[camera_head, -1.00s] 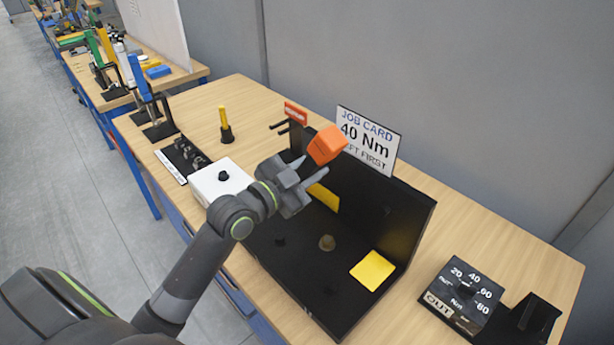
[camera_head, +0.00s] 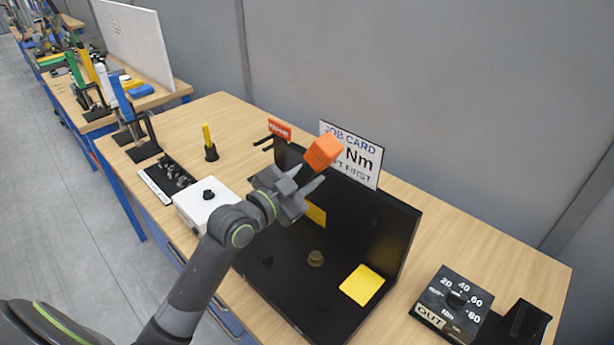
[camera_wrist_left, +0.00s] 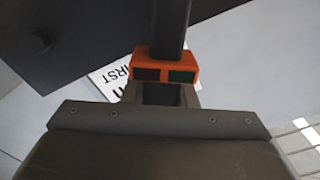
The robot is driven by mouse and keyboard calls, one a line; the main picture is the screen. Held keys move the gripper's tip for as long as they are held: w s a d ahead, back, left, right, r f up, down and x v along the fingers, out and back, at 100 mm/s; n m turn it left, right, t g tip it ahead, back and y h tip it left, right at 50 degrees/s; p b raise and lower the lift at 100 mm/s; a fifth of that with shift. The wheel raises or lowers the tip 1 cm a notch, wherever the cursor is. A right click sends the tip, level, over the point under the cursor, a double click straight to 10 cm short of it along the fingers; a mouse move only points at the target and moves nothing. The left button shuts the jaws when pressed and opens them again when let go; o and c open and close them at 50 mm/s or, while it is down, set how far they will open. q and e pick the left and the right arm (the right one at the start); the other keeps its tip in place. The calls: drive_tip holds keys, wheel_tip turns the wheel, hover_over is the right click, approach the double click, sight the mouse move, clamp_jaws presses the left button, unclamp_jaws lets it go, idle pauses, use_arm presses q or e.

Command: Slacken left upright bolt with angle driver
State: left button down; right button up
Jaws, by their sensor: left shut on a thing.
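My left gripper (camera_head: 303,190) is shut on the angle driver (camera_head: 323,152), seen as an orange block in the head view. In the left wrist view the driver (camera_wrist_left: 167,68) is an orange body with a dark red and a green window, and a dark shaft runs up from it. The gripper is above the black L-shaped fixture (camera_head: 385,230), in front of its upright wall. A small dark knob, perhaps a bolt (camera_wrist_left: 41,41), shows on a dark panel in the left wrist view. I cannot tell which is the left upright bolt; the driver looks apart from it. My right gripper is out of view.
The job card (camera_head: 350,155), partly covered by the driver, stands behind the fixture. A brown knob (camera_head: 316,258) and yellow pad (camera_head: 362,285) are on the fixture's base. A white box (camera_head: 205,205) is left; a torque dial box (camera_head: 453,303) and black holder (camera_head: 523,325) are right.

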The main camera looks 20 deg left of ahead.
use_arm(q)
drive_tip(key=shift+w+d+r, duration=0.2)
drive_tip(key=shift+w+d, duration=0.05)
drive_tip(key=shift+w, duration=0.35)
drive_tip(key=shift+w+d+b, duration=0.1)
drive_tip(key=shift+w+b, duration=0.2)
drive_tip(key=shift+w+d, duration=0.1)
drive_tip(key=shift+w, duration=0.2)
idle(1.3)
drive_tip(key=shift+w+d+b, duration=0.2)
drive_tip(key=shift+w+b, duration=0.1)
drive_tip(key=shift+w, duration=0.2)
idle(0.6)
drive_tip(key=shift+r, duration=0.1)
idle(0.7)
